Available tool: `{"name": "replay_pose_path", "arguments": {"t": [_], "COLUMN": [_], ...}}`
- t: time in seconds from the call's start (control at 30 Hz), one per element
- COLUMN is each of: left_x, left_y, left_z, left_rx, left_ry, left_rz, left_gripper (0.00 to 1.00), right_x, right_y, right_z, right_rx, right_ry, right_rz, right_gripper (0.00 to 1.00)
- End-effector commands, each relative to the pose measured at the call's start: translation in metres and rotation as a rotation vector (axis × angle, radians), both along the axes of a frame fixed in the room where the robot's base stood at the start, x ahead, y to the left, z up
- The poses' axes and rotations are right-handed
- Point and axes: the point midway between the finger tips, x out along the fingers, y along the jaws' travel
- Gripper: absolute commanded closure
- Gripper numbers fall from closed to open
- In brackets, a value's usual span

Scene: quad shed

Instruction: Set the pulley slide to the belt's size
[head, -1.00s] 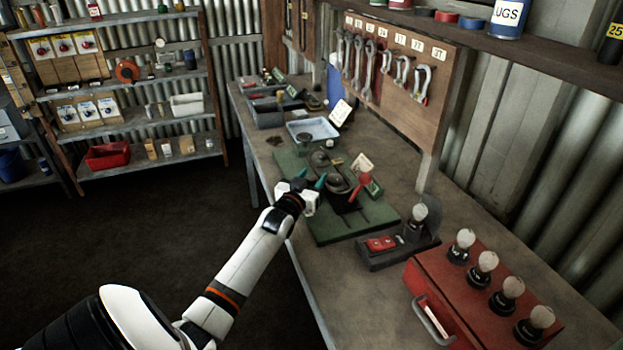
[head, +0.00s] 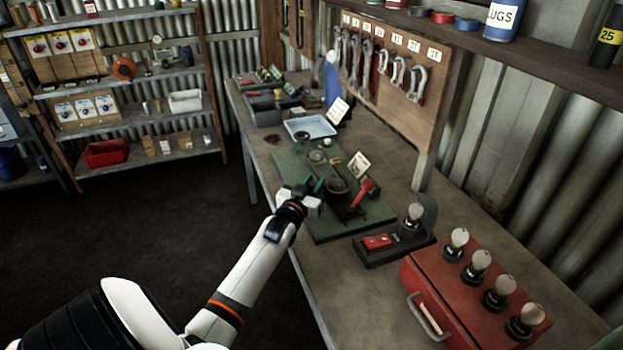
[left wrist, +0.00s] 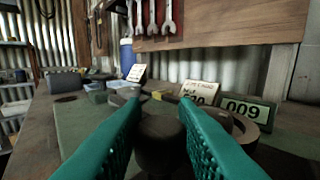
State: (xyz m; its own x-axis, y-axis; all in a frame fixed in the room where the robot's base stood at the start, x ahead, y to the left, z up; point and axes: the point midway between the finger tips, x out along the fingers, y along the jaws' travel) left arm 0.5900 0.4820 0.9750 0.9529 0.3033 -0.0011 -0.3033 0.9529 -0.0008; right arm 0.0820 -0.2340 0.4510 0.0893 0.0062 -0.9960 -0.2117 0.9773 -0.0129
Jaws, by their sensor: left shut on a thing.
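The pulley slide rig is a green board (head: 372,218) on the bench, with dark round pulleys along it. The nearer dark pulley (head: 337,186) stands beside a red-handled lever (head: 368,188). My left gripper (head: 316,187) reaches in from the board's left edge. In the left wrist view its teal fingers (left wrist: 165,128) are on either side of a dark round knob (left wrist: 160,145) and are shut on it. I cannot make out a belt. My right gripper is not in view.
A blue-white tray (head: 310,128) lies behind the board. A black box with a red switch (head: 377,242) and a red case (head: 470,295) with several bulbs stand nearer. Wrenches and clamps hang on a wooden panel (head: 425,130).

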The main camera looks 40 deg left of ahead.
Motion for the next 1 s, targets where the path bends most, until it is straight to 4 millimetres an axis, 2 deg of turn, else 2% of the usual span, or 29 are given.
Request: {"name": "replay_pose_path", "arguments": {"t": [0.07,0.1,0.2,0.57,0.67,1.0], "left_x": [0.0,0.0,0.0,-0.005,-0.019,-0.086], "left_y": [-0.001,-0.001,-0.001,-0.002,-0.007,-0.028], "left_z": [-0.001,-0.001,-0.001,-0.001,-0.003,-0.003], "left_rx": [0.001,0.001,0.001,0.001,0.001,0.001], "left_ry": [0.0,0.0,0.0,-0.001,0.001,0.001], "left_rz": [-0.002,-0.002,-0.001,-0.002,-0.002,-0.001], "left_gripper": [1.0,0.67,0.53,0.53,0.53,0.53], "right_x": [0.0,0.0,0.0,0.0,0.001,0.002], "right_y": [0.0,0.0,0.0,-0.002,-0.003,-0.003], "right_z": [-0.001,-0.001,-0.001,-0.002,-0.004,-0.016], "right_rx": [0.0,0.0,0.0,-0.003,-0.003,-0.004], "right_ry": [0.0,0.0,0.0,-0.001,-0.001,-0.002], "right_rz": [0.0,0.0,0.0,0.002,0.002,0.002], "right_gripper": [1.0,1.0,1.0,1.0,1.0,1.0]}}
